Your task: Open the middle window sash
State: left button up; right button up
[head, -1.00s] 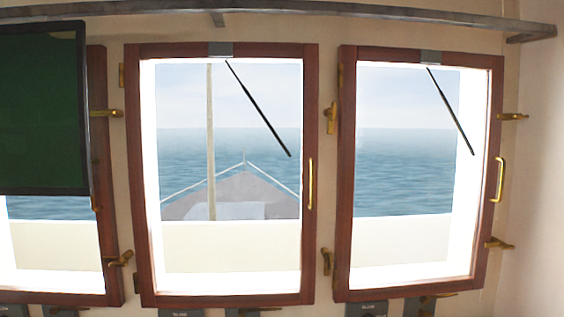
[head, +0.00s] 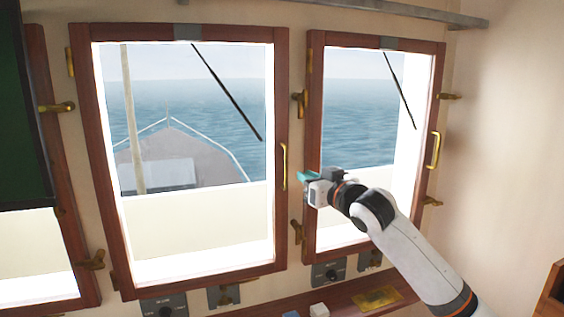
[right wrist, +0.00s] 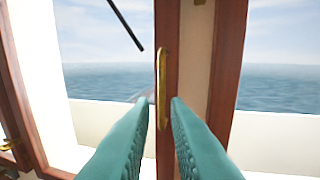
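The middle window sash (head: 281,215) has a dark wooden frame and looks shut against the wall. Its upright brass handle (head: 284,166) is on its right stile; the handle also shows in the right wrist view (right wrist: 162,88). My right gripper (head: 303,175) is open, just right of the handle in the head view. In the right wrist view its teal fingers (right wrist: 159,101) point at the stile, with the handle seen in the gap between them. I cannot tell how deep the handle lies between the fingertips. My left gripper is not in view.
Brass catches (head: 299,103) and (head: 297,231) sit on the wall right of the sash. The right window (head: 437,100) is beside it, with its own handle (head: 433,150). A dark green panel (head: 20,120) hangs at left. A wooden ledge (head: 345,302) and switch boxes lie below.

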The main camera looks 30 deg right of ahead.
aim_at(287, 167)
jog(key=w+p, duration=0.2)
jog(key=w, duration=0.2)
jog(key=w+p, duration=0.2)
jog(key=w, duration=0.3)
jog(key=shift+w+d, duration=0.2)
jog(key=shift+w, duration=0.05)
jog(key=shift+w+d+f+p, duration=0.2)
jog(key=shift+w+p, duration=0.2)
jog(key=shift+w, duration=0.15)
grip_shut()
